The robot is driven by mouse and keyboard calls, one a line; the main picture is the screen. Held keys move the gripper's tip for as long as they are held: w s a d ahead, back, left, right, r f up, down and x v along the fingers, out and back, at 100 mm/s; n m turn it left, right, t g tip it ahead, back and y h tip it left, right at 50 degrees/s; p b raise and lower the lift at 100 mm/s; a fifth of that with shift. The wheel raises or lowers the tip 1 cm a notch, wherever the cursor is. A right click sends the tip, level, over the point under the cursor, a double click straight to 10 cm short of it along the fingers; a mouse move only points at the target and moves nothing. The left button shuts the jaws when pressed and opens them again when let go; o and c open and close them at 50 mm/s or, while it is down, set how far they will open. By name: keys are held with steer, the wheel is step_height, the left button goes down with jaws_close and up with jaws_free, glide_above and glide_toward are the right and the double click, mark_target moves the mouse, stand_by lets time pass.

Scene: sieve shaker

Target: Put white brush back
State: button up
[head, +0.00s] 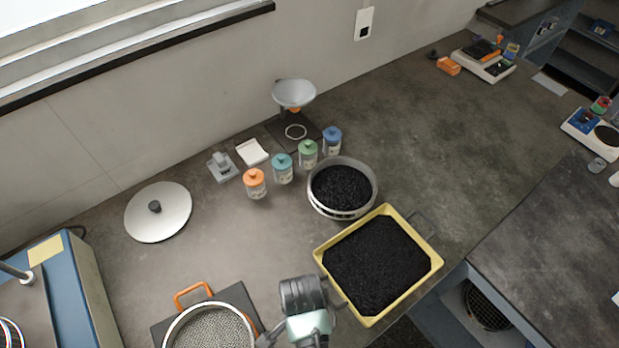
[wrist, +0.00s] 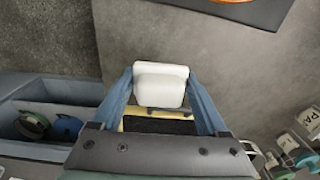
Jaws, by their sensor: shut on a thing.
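My gripper (wrist: 160,95) is shut on the white brush (wrist: 161,84) in the wrist view. One blue finger presses on each side of its white block. A dark patch with a pale yellow edge shows just under the block; I cannot tell whether it is part of the brush or the tray behind. In the head view my arm reaches in at the bottom middle, and I cannot make out the brush there. A small grey stand (head: 222,168) is on the bench near the wall, left of a white square dish (head: 252,152). I cannot tell if it is the brush's place.
A yellow tray (head: 322,256) of black grains is right of my arm, with a round sieve (head: 315,205) behind it. Several lidded jars (head: 283,168) stand by the grey stand. A lid (head: 158,212) lies left. An orange-handled mat (head: 190,293) holds another sieve (head: 170,335). Mid-bench is clear.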

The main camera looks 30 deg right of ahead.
steer(key=shift+f, duration=3.25)
steer(key=shift+f, duration=0.1)
steer(key=o, duration=1.1)
steer(key=shift+f, duration=0.1)
step_height(320, 180, up, 12)
steer(key=shift+r, duration=0.2)
